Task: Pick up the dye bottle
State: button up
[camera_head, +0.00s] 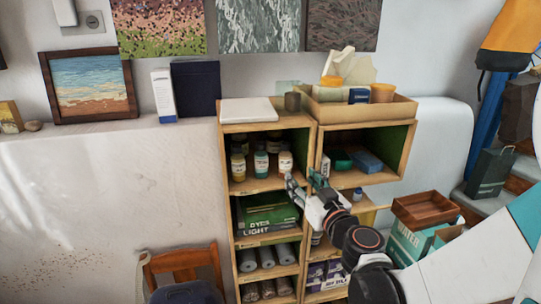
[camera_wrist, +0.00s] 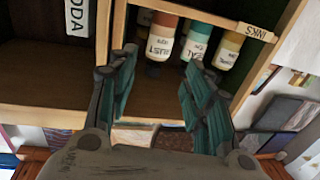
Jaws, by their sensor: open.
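Several labelled bottles stand in the upper left compartment of the wooden shelf unit. In the head view, the front row has a yellowish bottle (camera_head: 238,166), a teal bottle (camera_head: 261,163) and a rust bottle (camera_head: 285,163). The wrist view is turned over; it shows the rust bottle (camera_wrist: 160,38), teal bottle (camera_wrist: 196,42) and yellowish bottle (camera_wrist: 229,50). Which one the task names is not clear. My gripper (camera_head: 303,182) is open and empty in front of the compartment's lower right. In the wrist view, its fingers (camera_wrist: 158,66) frame the rust bottle, apart from it.
The wooden shelf unit (camera_head: 312,150) has an upright divider right of the bottles. The right compartment holds a blue box (camera_head: 367,161) and a white box (camera_head: 325,166). Green boxes (camera_head: 268,214) lie below. A tray (camera_head: 360,108) stands on top. A chair (camera_head: 184,262) is lower left.

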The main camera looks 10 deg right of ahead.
aim_at(288, 166)
jog(key=w, duration=0.4)
jog(key=w+a, duration=0.1)
jog(key=w, duration=0.1)
jog(key=shift+w, duration=0.35)
jog(key=shift+w+a+f+p, duration=0.1)
jog(key=shift+w+p, duration=0.1)
jog(key=shift+w, duration=0.7)
jog(key=shift+w+a+f+p, duration=0.15)
jog(key=shift+w+p, duration=0.1)
jog(key=shift+w, duration=0.7)
jog(key=shift+w+a+f+p, duration=0.1)
jog(key=shift+w+p, duration=0.1)
jog(key=shift+w, duration=0.7)
jog(key=shift+c, duration=0.2)
jog(key=c, duration=0.9)
